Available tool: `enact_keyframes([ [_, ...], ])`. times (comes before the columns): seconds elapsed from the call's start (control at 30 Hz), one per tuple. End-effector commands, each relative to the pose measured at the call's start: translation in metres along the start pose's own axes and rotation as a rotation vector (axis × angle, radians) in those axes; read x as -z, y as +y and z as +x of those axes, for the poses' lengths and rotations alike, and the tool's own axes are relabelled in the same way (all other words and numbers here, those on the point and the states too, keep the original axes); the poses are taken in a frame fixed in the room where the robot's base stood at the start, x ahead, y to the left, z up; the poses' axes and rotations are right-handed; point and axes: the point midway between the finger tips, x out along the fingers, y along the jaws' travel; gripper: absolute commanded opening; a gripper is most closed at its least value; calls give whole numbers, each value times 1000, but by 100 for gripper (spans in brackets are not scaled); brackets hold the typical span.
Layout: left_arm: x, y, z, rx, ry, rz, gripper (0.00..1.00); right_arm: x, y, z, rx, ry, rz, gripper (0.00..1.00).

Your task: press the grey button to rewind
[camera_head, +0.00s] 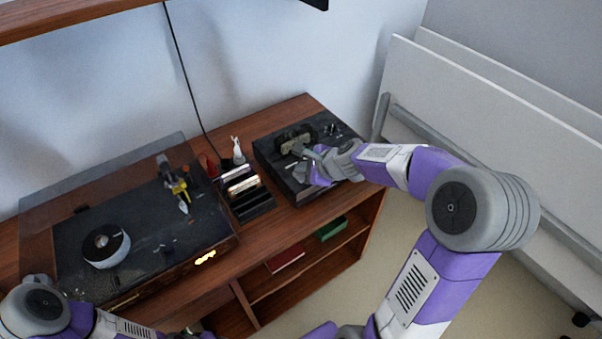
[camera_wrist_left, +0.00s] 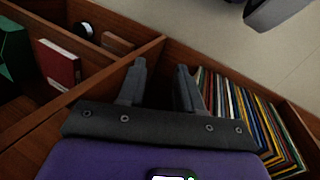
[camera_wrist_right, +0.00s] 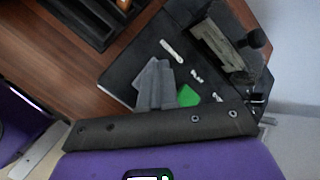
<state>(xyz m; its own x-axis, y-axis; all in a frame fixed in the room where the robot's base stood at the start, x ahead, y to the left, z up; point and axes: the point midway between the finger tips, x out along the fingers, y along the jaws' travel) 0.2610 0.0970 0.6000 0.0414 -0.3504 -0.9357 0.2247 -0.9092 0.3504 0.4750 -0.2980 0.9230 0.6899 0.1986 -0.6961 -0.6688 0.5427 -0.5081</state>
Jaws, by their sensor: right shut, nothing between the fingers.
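The black tape device (camera_head: 280,170) sits at the right end of the wooden cabinet; it also shows in the right wrist view (camera_wrist_right: 125,78). On its top are a pale oblong key (camera_wrist_right: 172,50), a green key (camera_wrist_right: 187,95) partly hidden by my finger, and small white marks (camera_wrist_right: 196,76). I cannot tell which key is the grey button. My right gripper (camera_head: 302,151) is shut and empty over the device, with its fingertips (camera_wrist_right: 158,62) beside the keys; contact is unclear. My left gripper (camera_wrist_left: 162,75) is open and empty, low before the cabinet shelves.
A turntable (camera_head: 140,235) with a raised clear lid fills the cabinet's left side. A black rack (camera_head: 252,207) and a white figurine (camera_head: 237,151) stand between turntable and device. Shelves below hold a red book (camera_wrist_left: 58,64), a green box (camera_head: 330,229) and several records (camera_wrist_left: 245,115).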

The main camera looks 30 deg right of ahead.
Motion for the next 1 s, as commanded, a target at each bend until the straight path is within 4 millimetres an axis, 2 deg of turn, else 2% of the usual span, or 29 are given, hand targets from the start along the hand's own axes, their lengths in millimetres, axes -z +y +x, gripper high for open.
enact_keyframes([
  [0.27, 0, 0, -1, 0, 0, 0, 35, 0, 0, 0, -2, 1, 1, 0],
  [0.63, -1, 7, -18, 0, 0, 0, 35, -9, -9, -13, -1, 1, 1, 0],
  [1.0, -1, 7, -18, 0, 0, 0, 35, -9, -10, -14, -1, 1, 0, 0],
])
